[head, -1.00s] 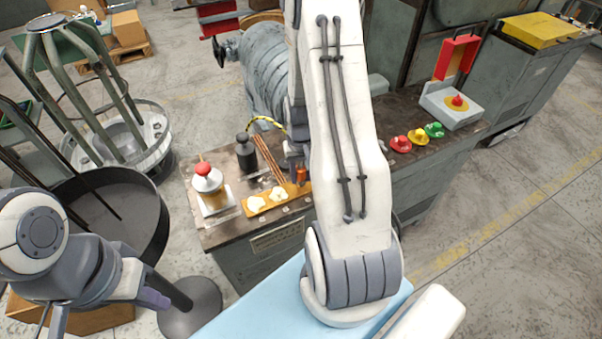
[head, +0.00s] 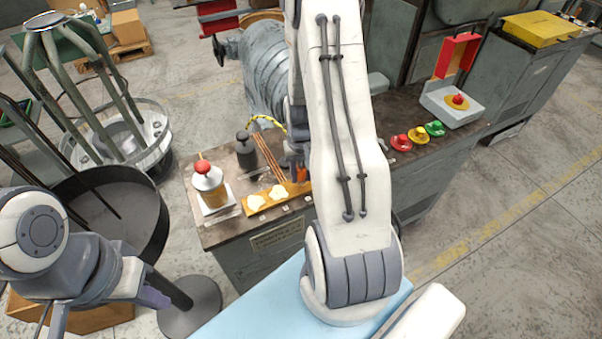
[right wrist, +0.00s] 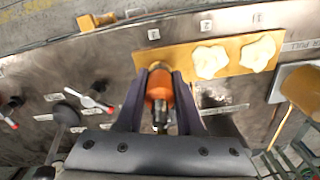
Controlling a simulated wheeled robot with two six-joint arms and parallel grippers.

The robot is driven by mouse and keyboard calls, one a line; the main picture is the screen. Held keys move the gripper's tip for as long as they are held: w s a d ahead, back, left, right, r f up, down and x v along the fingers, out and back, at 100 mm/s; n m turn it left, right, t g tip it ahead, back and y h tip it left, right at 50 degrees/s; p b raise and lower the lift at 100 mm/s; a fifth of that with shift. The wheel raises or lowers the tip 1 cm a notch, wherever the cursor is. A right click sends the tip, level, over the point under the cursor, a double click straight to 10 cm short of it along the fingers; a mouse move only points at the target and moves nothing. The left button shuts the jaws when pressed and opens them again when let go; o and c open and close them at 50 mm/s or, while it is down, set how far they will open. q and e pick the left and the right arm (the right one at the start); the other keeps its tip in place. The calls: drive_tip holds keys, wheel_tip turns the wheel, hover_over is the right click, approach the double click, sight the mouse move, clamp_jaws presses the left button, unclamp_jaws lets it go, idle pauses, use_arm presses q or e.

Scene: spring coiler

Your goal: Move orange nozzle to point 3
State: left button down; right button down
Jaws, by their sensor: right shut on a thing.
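The orange nozzle (right wrist: 158,88) is between the fingers of my right gripper (right wrist: 160,95) in the right wrist view, its dark metal end towards the palm. The gripper is shut on it. The nozzle shows small in the head view (head: 301,174), at the right end of the yellow-orange strip. Tag 3 (right wrist: 153,34) lies just beyond the nozzle, left of tag 2 (right wrist: 206,27) and tag 1 (right wrist: 257,18). I cannot tell whether the nozzle touches the bench. My left gripper (head: 152,297) is low at the left of the head view, its fingers unclear.
The strip (head: 261,203) bears two white blobs. A red-topped can (head: 209,184) and a dark bottle (head: 246,152) stand on the bench (head: 220,233). Red, yellow and green buttons (head: 417,135) lie to the right. Levers (right wrist: 97,95) are left in the wrist view.

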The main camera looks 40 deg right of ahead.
drive_tip(key=shift+f, duration=0.3)
drive_tip(key=shift+c, duration=2.3)
unclamp_jaws()
wheel_tip(320, 180, up, 10)
drive_tip(key=shift+r+b, duration=0.1)
drive_tip(key=shift+b, duration=0.2)
drive_tip(key=shift+r+p, duration=0.45)
drive_tip(key=shift+r, duration=0.15)
wheel_tip(320, 180, up, 12)
drive_tip(key=p, duration=1.1)
